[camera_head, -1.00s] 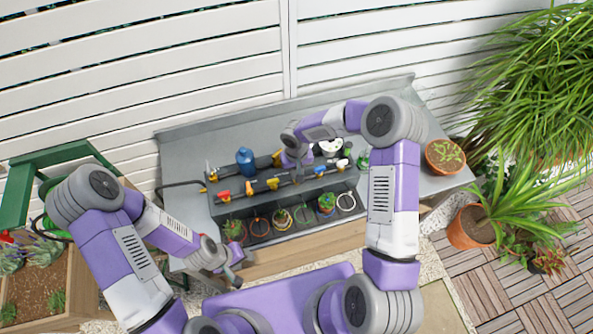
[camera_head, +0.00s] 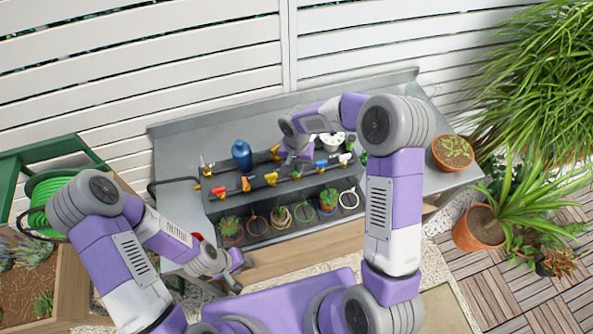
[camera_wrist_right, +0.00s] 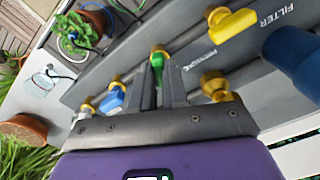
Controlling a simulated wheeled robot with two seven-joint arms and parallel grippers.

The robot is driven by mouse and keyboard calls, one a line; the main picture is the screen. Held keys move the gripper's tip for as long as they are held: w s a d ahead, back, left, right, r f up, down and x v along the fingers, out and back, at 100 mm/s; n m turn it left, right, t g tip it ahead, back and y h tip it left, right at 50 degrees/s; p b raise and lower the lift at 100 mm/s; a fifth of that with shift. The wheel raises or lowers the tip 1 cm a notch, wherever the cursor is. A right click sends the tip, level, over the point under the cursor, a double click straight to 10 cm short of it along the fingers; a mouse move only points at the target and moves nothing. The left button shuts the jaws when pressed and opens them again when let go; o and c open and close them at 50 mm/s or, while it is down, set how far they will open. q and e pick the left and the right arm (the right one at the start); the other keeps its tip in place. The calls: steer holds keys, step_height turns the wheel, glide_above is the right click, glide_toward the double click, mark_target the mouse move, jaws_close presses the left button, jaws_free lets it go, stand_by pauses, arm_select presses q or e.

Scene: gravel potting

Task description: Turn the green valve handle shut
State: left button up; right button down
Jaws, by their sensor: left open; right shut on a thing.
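The green valve handle (camera_wrist_right: 158,62) sits on the dark pipe, between the yellow handle (camera_wrist_right: 232,22) and the blue handle (camera_wrist_right: 112,98). My right gripper (camera_wrist_right: 159,76) is shut on the green handle, with one finger on each side of it. In the head view my right gripper (camera_head: 298,168) reaches down over the pipe row and hides the green handle. My left gripper (camera_head: 236,273) is open and empty, low at the front left edge of the bench, well away from the handles.
Red (camera_head: 219,192), orange (camera_head: 246,184) and white (camera_head: 345,158) handles share the pipe. Several small potted plants stand in front of the pipe. A blue bottle (camera_head: 241,155) stands behind it. A terracotta pot (camera_head: 453,153) is at the bench's right end, where some bare bench shows.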

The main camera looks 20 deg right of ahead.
mark_target(296, 168)
steer(key=m+b, duration=0.2)
steer(key=m, duration=0.1)
steer(key=shift+f, duration=0.1)
steer(key=m+b, duration=0.2)
steer(key=m, duration=0.4)
steer(key=shift+r+m, duration=0.2)
steer(key=shift+m, duration=1.7)
steer(key=c, duration=1.1)
jaws_free()
steer(key=shift+c, duration=0.2)
step_height(296, 168, up, 8)
steer(key=shift+f+p, duration=0.25)
steer(key=shift+p, duration=0.25)
